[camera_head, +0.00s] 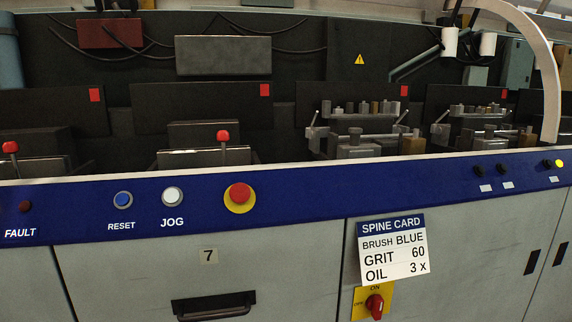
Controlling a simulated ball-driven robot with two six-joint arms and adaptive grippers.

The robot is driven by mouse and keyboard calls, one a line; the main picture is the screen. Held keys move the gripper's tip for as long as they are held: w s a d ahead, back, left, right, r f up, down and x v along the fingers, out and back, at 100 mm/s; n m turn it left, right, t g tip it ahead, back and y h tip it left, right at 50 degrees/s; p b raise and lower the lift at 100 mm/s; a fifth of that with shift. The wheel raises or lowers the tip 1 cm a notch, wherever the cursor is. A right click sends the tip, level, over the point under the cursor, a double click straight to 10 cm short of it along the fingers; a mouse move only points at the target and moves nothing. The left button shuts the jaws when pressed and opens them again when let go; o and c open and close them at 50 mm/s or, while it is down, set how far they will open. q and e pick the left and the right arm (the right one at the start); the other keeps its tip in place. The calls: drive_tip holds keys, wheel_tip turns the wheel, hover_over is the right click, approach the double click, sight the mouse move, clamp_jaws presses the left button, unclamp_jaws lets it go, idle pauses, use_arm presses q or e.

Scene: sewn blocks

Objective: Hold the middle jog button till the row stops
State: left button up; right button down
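The white JOG button (173,195) sits on the blue control strip (330,205), with the word JOG printed below it. A blue RESET button (123,199) is to its left, and a red emergency button on a yellow ring (239,196) is to its right. A row of dark machine stations runs behind the strip; one picture does not show whether it moves. No gripper of mine is in view, and nothing touches the JOG button.
A red FAULT lamp (25,207) is at the far left of the strip. A spine card (393,246) hangs below the strip, above a red rotary switch (374,305). A drawer handle (214,306) projects at the bottom. A pale curved arch (541,60) stands at the right.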

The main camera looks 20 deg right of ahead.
idle(0.3)
use_arm(q)
clamp_jaws()
idle(1.3)
